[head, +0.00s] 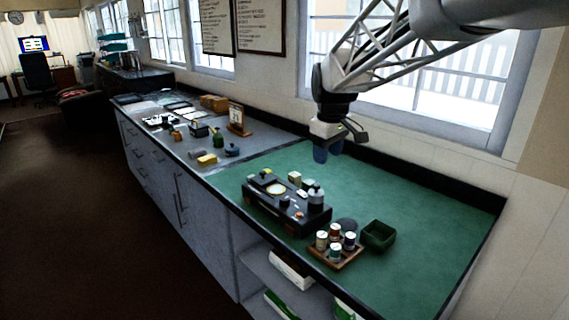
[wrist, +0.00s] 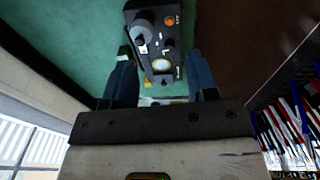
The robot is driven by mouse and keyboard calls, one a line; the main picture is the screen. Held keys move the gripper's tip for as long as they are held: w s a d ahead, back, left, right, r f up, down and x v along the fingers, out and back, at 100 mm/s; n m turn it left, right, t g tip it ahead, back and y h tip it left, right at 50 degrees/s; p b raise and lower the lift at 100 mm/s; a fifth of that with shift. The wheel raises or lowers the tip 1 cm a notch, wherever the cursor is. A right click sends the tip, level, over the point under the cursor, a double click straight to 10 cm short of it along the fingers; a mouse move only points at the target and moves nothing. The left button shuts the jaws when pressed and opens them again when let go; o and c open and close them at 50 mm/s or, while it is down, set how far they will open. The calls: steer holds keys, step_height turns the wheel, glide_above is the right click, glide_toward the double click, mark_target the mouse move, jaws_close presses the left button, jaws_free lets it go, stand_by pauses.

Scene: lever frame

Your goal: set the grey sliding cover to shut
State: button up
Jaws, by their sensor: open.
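A black panel box (head: 262,205) lies on the green mat in the head view. It carries a pale round dial (head: 276,188), small knobs and a grey cylindrical part (head: 316,197) at its right end. In the wrist view the box (wrist: 175,42) shows beyond the fingers, with a large grey round part (wrist: 143,30), an orange button (wrist: 171,20) and the dial (wrist: 161,65). I cannot tell which part is the grey sliding cover, or its position. My gripper (head: 330,150) is open and empty, above and behind the box, apart from it. It frames the box's dial end (wrist: 162,82).
A wooden rack (head: 336,258) of several small jars stands in front of the box's right end, with a dark green open bin (head: 378,235) beside it. A dark round disc (head: 346,224) lies behind the rack. The green mat (head: 430,225) is clear at right.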

steer(key=w+a+f+n, duration=0.2)
steer(key=w+a, duration=0.3)
steer(key=w, duration=0.2)
steer(key=w+a+f+n, duration=0.2)
steer(key=w+a, duration=0.2)
steer(key=w, duration=0.4)
steer(key=n+g, duration=0.1)
steer(key=n, duration=0.4)
glide_above(263, 172)
step_height(263, 172, down, 9)
steer(key=shift+w+a+f, duration=0.1)
steer(key=shift+w+a, duration=0.05)
steer(key=shift+f, duration=3.85)
jaws_close()
